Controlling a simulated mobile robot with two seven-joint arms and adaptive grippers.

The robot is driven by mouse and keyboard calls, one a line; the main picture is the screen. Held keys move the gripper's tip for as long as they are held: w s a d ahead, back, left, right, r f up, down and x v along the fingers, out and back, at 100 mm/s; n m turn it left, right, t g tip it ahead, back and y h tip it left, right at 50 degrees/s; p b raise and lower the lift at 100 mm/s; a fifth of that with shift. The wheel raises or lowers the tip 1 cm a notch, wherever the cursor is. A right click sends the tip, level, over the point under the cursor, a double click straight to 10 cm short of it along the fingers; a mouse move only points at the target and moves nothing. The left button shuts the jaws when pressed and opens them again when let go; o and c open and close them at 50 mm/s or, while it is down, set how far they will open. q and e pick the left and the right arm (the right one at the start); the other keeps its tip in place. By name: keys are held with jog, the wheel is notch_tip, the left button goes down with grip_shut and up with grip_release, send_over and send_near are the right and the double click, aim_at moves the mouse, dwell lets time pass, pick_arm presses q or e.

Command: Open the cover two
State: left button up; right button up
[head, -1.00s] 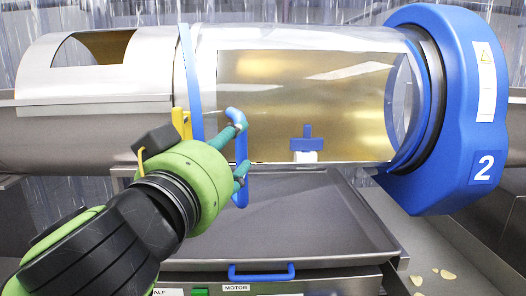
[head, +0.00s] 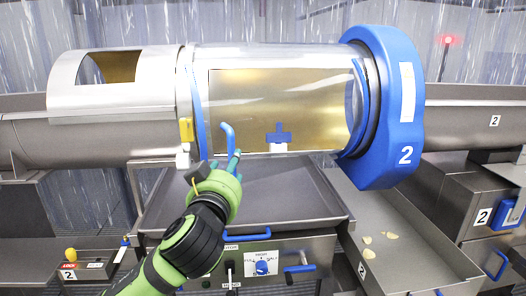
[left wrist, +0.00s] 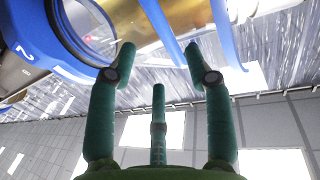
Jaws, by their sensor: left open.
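The drum's clear cover (head: 300,58) lies curved over the gold interior, beside the blue end housing (head: 405,110) marked 2. A blue bar handle (head: 227,135) stands at the cover's left front. In the head view, my left gripper (head: 226,162) is at the handle's lower end and hides part of it. In the left wrist view, my left gripper (left wrist: 159,48) is open, with a blue bar running between its fingers, nearer the right one. I cannot tell whether they touch. My right gripper is in neither view.
Below the drum is a grey metal tray (head: 290,205) over a control panel (head: 262,262) with a blue knob. A yellow part (head: 186,130) sits left of the handle. At the right are a chute (head: 395,235) with pale chips and metal cabinets (head: 480,215).

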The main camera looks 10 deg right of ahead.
pick_arm(q)
jog(key=shift+f+p+x, duration=0.2)
jog(key=shift+p+x, duration=1.25)
jog(key=shift+x, duration=2.4)
jog(key=shift+a, duration=0.2)
grip_shut()
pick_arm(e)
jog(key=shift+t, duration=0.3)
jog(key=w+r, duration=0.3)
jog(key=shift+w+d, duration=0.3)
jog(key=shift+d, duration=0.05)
